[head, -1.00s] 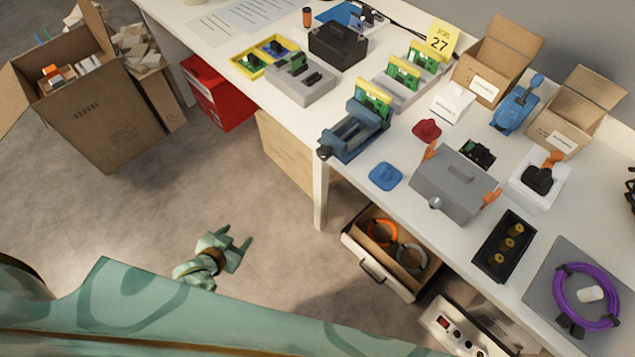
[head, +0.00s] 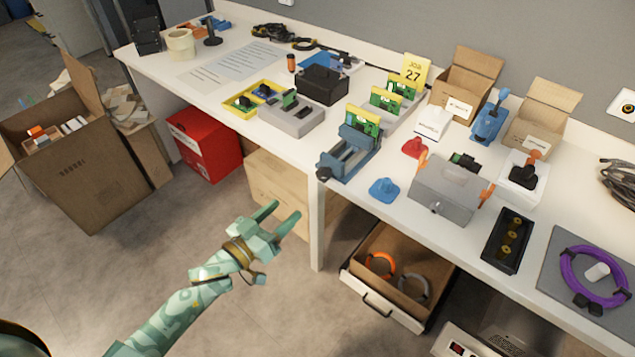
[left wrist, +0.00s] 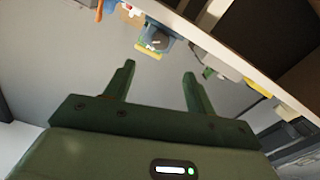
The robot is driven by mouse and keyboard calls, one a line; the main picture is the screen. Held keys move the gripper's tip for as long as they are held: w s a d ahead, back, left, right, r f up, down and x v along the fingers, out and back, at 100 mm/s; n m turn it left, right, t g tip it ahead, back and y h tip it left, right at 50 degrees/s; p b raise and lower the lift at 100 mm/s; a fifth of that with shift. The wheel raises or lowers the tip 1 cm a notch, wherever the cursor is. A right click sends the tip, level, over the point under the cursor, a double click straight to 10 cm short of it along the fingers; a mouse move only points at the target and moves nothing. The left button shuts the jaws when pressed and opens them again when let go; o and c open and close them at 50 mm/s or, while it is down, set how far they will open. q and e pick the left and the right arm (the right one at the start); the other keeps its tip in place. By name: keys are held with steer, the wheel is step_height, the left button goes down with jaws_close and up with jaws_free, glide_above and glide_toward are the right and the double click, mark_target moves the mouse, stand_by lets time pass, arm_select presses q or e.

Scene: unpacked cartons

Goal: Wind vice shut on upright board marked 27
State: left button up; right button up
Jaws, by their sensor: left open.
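The blue-grey vice (head: 345,161) stands at the front edge of the white table, its dark screw end by the edge. A green upright board (head: 363,122) with a yellow top edge stands at the vice's far end. I cannot tell how tightly the jaws sit on it. A yellow card (head: 414,72) reading 27 stands behind a row of similar boards (head: 386,100). My left gripper (head: 286,211) is open and empty, in front of the table, below and left of the vice. The left wrist view shows the vice (left wrist: 157,40) beyond the open fingers (left wrist: 159,69). My right gripper is out of view.
A blue knob-like piece (head: 384,189), a red one (head: 414,148) and a grey box (head: 447,190) lie right of the vice. A grey fixture (head: 291,119) stands left. An open drawer (head: 382,312) juts out below the table.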

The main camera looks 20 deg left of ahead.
mark_target(321, 177)
arm_select(q)
steer(key=b+x, duration=0.1)
steer(key=x, duration=0.4)
steer(key=b+x, duration=0.2)
steer(key=x, duration=0.4)
steer(key=shift+w+f, duration=0.25)
steer(key=shift+w, duration=0.1)
steer(key=shift+w+d+r, duration=0.1)
steer(key=shift+w+d, duration=0.2)
steer(key=shift+w, duration=0.3)
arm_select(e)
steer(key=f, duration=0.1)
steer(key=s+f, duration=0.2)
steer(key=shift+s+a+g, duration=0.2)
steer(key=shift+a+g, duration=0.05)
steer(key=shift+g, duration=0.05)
arm_select(q)
steer(key=c, duration=1)
